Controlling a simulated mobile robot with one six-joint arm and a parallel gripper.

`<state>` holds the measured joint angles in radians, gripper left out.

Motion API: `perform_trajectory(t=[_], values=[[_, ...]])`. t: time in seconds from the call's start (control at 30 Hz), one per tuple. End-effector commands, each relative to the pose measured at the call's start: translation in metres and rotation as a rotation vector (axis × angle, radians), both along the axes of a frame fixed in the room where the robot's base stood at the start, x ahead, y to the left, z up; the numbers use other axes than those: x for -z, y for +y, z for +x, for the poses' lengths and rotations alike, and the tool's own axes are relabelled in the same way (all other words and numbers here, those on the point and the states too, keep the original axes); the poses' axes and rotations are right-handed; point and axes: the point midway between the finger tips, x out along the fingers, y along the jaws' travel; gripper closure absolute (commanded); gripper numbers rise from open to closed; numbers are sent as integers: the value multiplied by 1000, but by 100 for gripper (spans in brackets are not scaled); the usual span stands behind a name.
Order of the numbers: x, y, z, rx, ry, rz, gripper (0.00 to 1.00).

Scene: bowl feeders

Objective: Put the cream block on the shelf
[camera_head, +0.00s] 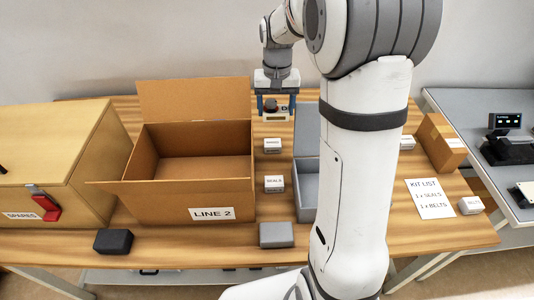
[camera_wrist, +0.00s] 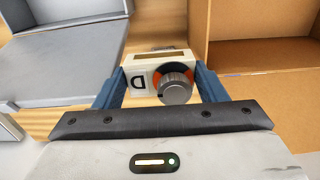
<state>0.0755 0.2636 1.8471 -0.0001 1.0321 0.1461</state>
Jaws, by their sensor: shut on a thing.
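My gripper (camera_head: 277,104) is at the back of the wooden table, right of the large cardboard box. It is shut on the cream block (camera_head: 277,118), a small cream piece with a dark round knob. In the wrist view the cream block (camera_wrist: 146,66) sits between the blue fingers of my gripper (camera_wrist: 160,80). It shows a letter D, an orange patch and a grey ribbed dial. I cannot tell whether the block touches the table. A pale surface (camera_head: 190,276) shows below the table's front edge; I cannot tell whether it is the shelf.
The open cardboard box (camera_head: 160,207) is marked LINE 2. A grey bin (camera_head: 305,193) stands right of it, partly hidden by my arm. Small white boxes (camera_head: 274,184) lie between them. A grey block (camera_head: 276,234) and black block (camera_head: 113,241) lie at the front. A wooden cabinet (camera_head: 95,150) stands left.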

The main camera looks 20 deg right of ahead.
Motion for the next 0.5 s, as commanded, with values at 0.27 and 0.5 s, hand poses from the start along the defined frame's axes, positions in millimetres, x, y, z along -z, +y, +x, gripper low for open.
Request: perform_trajectory(t=[0.27,0.5], values=[[76,8,-1,-16,5,0,63],[140,11,0,-22,5,0,63]])
